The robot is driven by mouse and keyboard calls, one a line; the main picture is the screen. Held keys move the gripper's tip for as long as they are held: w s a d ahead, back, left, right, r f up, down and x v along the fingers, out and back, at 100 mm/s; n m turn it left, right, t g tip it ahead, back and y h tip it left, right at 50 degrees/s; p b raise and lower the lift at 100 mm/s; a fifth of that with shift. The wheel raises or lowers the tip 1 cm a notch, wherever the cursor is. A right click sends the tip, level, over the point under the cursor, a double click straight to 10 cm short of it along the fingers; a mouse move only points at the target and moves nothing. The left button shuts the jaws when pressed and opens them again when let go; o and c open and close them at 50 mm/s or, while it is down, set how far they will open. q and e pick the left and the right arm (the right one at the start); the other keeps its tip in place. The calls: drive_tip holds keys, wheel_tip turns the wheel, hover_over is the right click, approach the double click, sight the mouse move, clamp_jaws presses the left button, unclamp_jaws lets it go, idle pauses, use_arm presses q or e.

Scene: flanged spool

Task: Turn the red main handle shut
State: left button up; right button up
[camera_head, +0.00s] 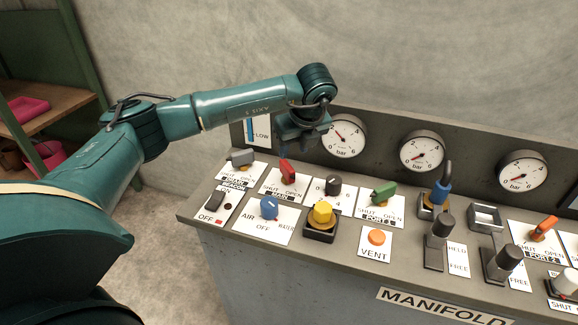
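The red main handle (287,171) sits on a white plate marked SHUT, OPEN and MAIN, in the back row of the panel. It lies roughly front to back, its near end by the word OPEN. My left arm reaches in from the left, and my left gripper (297,146) hangs just above and behind the red handle, pointing down. I see no contact with the handle. The fingers are dark and mostly hidden under the wrist, so their opening is unclear. My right gripper is out of view.
Close to the red handle are a grey lever (242,157), a black knob (333,185), a blue knob (269,207) and a yellow knob (322,214). A green handle (384,192) stands farther right. Gauges (345,136) line the back wall of the panel.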

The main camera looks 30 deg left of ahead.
sight(289, 167)
use_arm(q)
drive_tip(key=p+x, duration=0.1)
drive_tip(key=x, duration=0.9)
drive_tip(key=shift+d, duration=0.15)
clamp_jaws()
